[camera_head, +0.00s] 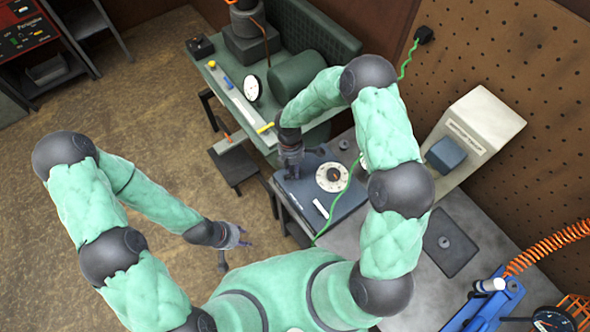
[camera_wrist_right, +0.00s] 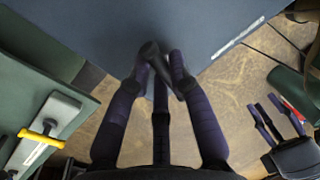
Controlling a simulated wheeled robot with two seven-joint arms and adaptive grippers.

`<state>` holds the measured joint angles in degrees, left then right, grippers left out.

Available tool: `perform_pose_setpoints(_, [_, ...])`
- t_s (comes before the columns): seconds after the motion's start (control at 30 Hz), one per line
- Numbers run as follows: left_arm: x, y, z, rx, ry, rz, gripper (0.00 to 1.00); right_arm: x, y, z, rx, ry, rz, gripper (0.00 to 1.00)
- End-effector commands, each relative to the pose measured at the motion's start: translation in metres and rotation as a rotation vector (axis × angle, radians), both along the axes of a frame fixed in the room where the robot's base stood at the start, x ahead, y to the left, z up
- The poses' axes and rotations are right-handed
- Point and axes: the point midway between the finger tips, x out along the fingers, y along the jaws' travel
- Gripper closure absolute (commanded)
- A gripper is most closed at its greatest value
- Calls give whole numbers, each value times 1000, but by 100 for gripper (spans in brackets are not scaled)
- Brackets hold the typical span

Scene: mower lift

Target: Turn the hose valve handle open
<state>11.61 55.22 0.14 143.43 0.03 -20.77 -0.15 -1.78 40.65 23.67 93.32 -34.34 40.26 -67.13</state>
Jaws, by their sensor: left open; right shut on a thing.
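My right gripper (camera_head: 291,160) points down at the left edge of a blue-grey box with a round dial (camera_head: 331,178). In the right wrist view its purple fingers (camera_wrist_right: 160,68) close around a dark grey, rounded handle (camera_wrist_right: 151,50) at the box's edge. This looks like the valve handle; its valve body is mostly hidden, so its turn angle is unclear. In the head view the gripper covers the handle. My left gripper (camera_head: 232,238) is open and empty, low over the floor, away from the bench; it also shows in the right wrist view (camera_wrist_right: 280,118).
A green lathe-like machine (camera_head: 297,75) stands behind, with a yellow-tipped bar (camera_head: 265,128) on its front. A beige box (camera_head: 470,135) and a dark plate (camera_head: 450,243) are on the grey bench. A green hose (camera_head: 343,190) crosses the blue-grey box.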

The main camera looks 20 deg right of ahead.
Motion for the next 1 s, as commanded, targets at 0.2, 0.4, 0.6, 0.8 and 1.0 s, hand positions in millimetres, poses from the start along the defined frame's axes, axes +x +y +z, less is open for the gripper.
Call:
perform_pose_setpoints(0.2, [0, 0, -1, 0, 0, 0, 58, 1, 1, 0, 0, -2, 109, 100])
perform_pose_setpoints(0.4, [0, 0, -1, 0, 0, 0, 58, 1, 2, 0, 1, -2, 160, 100])
perform_pose_setpoints(0.6, [0, 0, -1, 0, 0, 0, 58, 2, 2, 0, 1, -1, 176, 100])
perform_pose_setpoints(0.8, [0, 0, -1, 0, 0, 0, 58, 2, 2, 0, 0, -2, 177, 100])
perform_pose_setpoints(1.0, [0, 0, -1, 0, 0, 0, 58, 2, 2, 0, 0, -1, 177, 55])
